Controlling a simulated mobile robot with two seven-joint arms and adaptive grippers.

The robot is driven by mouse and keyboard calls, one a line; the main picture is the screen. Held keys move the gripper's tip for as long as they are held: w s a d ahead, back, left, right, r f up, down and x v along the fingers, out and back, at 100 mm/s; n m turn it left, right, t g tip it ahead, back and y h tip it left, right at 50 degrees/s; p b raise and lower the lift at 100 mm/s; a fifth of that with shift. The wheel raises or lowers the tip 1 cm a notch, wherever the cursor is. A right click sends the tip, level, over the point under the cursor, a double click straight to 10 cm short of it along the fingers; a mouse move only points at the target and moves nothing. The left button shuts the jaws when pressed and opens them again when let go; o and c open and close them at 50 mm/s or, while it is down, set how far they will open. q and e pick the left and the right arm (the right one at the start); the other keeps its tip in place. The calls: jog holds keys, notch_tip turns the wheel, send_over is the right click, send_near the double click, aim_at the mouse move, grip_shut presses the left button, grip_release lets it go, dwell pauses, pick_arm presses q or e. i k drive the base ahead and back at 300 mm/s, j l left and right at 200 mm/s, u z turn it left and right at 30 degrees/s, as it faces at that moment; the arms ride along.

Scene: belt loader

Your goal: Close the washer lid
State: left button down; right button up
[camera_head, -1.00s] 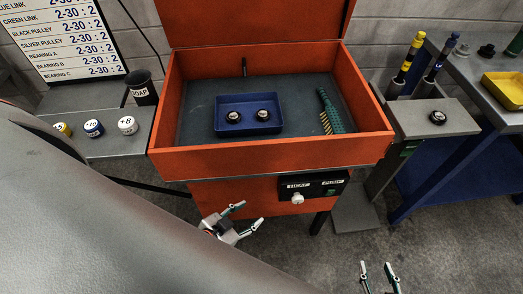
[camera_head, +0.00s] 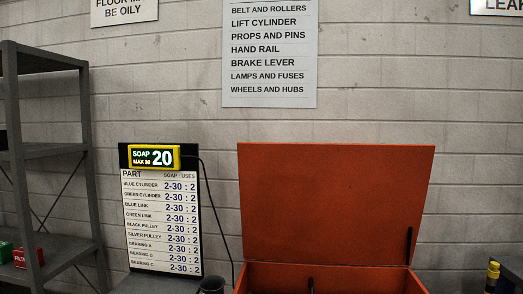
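The orange washer lid (camera_head: 335,205) stands open and upright behind the washer. Only the back part of the orange washer tub (camera_head: 330,278) shows at the bottom edge of the head view. A dark strut (camera_head: 409,245) stands at the lid's right side. The tub's inside, its front and the tray in it are out of view. Neither of my grippers is in view.
A parts board (camera_head: 161,220) with a yellow display reading SOAP 20 stands left of the washer. The dark soap cup (camera_head: 211,284) is in front of it. A grey shelf rack (camera_head: 45,165) is at far left. A block wall with signs (camera_head: 269,52) is behind.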

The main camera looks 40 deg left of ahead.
aim_at(350, 204)
jog(key=k+l+z, duration=0.15)
jog(key=k, duration=0.75)
jog(key=j+z, duration=0.1)
jog(key=z, duration=0.6)
jog(key=k+j+z, duration=0.1)
jog(key=z, duration=0.25)
jog(key=k+j, duration=0.1)
jog(key=j, duration=0.7)
jog(key=k+j, duration=0.1)
jog(key=j, duration=0.7)
jog(key=k+j, duration=0.1)
jog(key=j, duration=0.7)
jog(key=k+j, duration=0.1)
jog(key=j, duration=0.65)
jog(key=i+l, duration=0.25)
jog(key=i, duration=0.15)
